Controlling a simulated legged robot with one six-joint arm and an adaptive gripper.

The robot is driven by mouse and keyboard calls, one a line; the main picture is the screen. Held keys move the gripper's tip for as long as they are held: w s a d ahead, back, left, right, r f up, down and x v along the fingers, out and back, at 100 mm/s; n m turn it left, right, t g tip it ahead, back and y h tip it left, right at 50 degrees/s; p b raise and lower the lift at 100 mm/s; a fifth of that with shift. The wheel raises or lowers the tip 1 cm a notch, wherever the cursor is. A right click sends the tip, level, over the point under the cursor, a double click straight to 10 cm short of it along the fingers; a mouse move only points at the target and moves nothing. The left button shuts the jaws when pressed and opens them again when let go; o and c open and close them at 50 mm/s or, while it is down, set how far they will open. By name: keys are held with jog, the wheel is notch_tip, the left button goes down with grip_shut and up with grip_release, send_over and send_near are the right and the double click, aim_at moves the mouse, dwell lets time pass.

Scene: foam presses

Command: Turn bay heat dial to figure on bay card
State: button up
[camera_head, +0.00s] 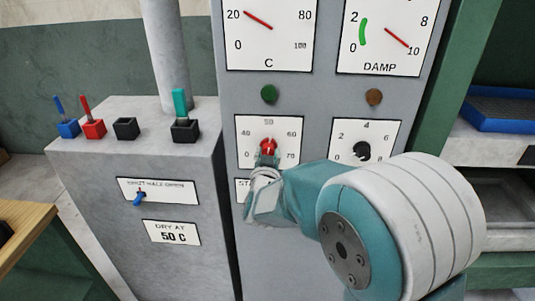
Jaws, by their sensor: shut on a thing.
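The heat dial is a red knob (268,146) on a white scale plate (290,133) marked 40, 50, 60 and 70, with 50 at the top. My gripper (267,160) comes from below right and is shut on the red knob. A pale mark on the knob points roughly upward, but its exact figure is too small to read. The gripper hides the lower part of the plate and most of a label below it. The bay card (171,232) on the grey box at left reads "DRY AT 50 C".
A C gauge (270,45) and a DAMP gauge (385,55) are above. A black knob (361,151) is right of the red one, close to my arm. Blue (68,128), red (93,128) and teal-handled (184,130) switches top the box. A blue-handled slider (139,197) is above the card.

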jog(key=shift+n, duration=0.9)
jog(key=o, duration=1.1)
jog(key=shift+a, duration=0.1)
jog(key=shift+o, duration=0.2)
jog(key=shift+s, duration=0.1)
jog(key=s, duration=1.1)
jog(key=shift+s+a, duration=0.2)
jog(key=shift+s, duration=0.15)
